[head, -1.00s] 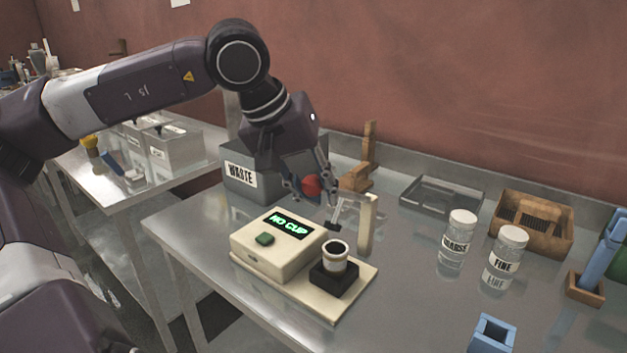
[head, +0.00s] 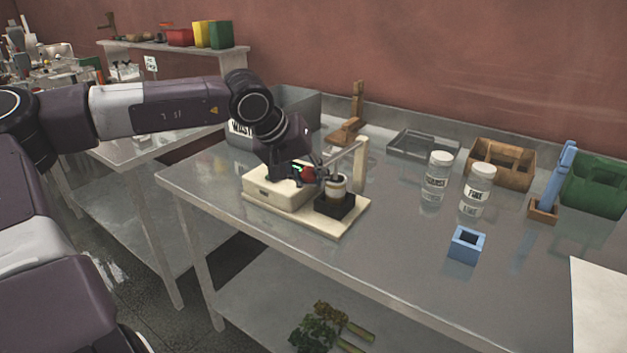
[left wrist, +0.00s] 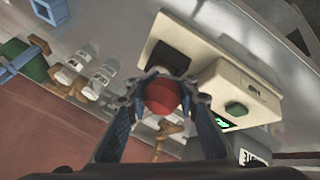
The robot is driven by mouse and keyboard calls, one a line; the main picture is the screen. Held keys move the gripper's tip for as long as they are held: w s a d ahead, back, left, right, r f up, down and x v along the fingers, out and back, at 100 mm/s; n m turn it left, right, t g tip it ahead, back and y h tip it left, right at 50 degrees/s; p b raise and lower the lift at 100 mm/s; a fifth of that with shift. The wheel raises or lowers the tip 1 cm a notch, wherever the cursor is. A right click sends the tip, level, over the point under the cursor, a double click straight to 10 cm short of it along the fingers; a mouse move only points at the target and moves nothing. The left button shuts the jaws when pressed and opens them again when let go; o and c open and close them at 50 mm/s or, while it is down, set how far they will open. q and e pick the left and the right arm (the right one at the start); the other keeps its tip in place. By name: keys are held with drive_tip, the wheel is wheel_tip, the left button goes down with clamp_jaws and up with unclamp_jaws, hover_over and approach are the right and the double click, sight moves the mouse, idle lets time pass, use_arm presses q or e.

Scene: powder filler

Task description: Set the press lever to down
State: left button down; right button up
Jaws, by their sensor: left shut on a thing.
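The press is a cream box (head: 277,193) with an upright post (head: 361,165). Its grey lever arm (head: 343,158) slopes down to the left from the post. The lever's red ball knob (left wrist: 163,97) sits between the fingers of my left gripper (left wrist: 165,93), which is shut on it. In the head view my left gripper (head: 319,175) is low, close beside the light cup (head: 337,187) in its black holder (head: 335,207). The gripper covers most of the knob and display there. My right gripper is not in view.
Two labelled jars, coarse (head: 436,178) and fine (head: 477,190), stand right of the press. A blue square container (head: 467,245) is nearer the front. A grey waste bin (head: 293,107) is behind my left arm. Bare table lies between press and jars.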

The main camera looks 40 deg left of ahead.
use_arm(q)
drive_tip(key=shift+w+a, duration=0.15)
drive_tip(key=shift+a, duration=0.1)
drive_tip(key=shift+r, duration=0.1)
idle(0.4)
drive_tip(key=c, duration=2.1)
unclamp_jaws()
drive_tip(key=o, duration=0.6)
drive_tip(key=shift+w+a+f, duration=0.1)
drive_tip(key=shift+a+f, duration=0.05)
drive_tip(key=shift+f, duration=0.1)
drive_tip(key=shift+c, duration=0.2)
drive_tip(key=shift+r, duration=0.1)
drive_tip(key=shift+r, duration=0.1)
drive_tip(key=v, duration=1.1)
drive_tip(key=shift+s+r, duration=0.2)
drive_tip(key=shift+s, duration=0.2)
drive_tip(key=shift+c, duration=0.3)
